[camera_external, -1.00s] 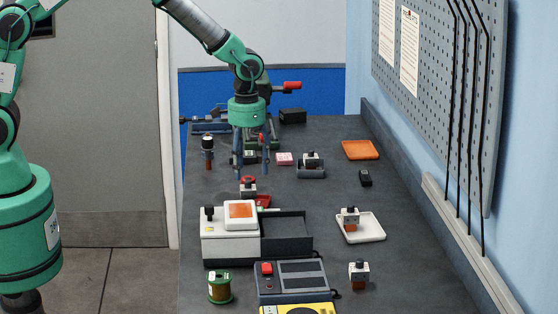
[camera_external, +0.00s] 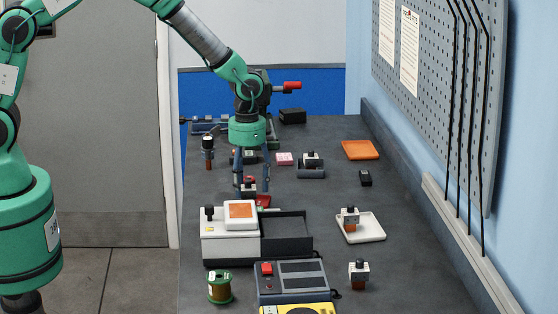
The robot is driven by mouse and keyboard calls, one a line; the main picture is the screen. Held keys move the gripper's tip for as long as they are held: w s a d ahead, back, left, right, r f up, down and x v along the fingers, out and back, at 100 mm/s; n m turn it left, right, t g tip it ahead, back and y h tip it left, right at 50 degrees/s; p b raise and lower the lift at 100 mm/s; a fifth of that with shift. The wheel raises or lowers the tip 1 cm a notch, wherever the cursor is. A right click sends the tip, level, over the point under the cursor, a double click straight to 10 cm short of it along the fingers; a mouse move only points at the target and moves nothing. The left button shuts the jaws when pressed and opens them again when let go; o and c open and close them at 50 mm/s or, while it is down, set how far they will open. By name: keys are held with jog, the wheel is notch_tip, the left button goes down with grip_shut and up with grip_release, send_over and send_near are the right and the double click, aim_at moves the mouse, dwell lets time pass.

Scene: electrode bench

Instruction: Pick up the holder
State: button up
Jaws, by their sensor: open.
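One holder (camera_external: 249,186) is between or just behind the fingers of my gripper (camera_external: 252,188), by a red piece (camera_external: 263,200). My gripper points straight down with its fingers apart, one on each side of that holder in the picture. I cannot tell whether the fingers touch it or how far down they reach. Another holder (camera_external: 350,217) is on a white tray (camera_external: 372,231). One holder (camera_external: 359,272) stands on the bare bench at the front right. One (camera_external: 310,158) is on a dark blue-grey block.
A white device with an orange pad (camera_external: 240,211) and a dark tray (camera_external: 287,232) stand just in front of my gripper. A green spool (camera_external: 219,287) and a grey meter (camera_external: 292,277) are nearer.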

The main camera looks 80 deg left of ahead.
aim_at(246, 181)
dwell(0.3)
grip_shut()
jog(key=shift+r, duration=0.15)
jog(key=shift+r, duration=0.5)
jog(key=shift+s+r, duration=0.15)
jog(key=shift+r, duration=0.45)
jog(key=shift+s+r, duration=0.15)
jog(key=shift+r, duration=0.45)
jog(key=s+d+r, duration=0.1)
jog(key=s+d, duration=0.1)
jog(key=s, duration=1.3)
jog(key=shift+d+r+p, duration=0.15)
jog(key=shift+d+p, duration=0.25)
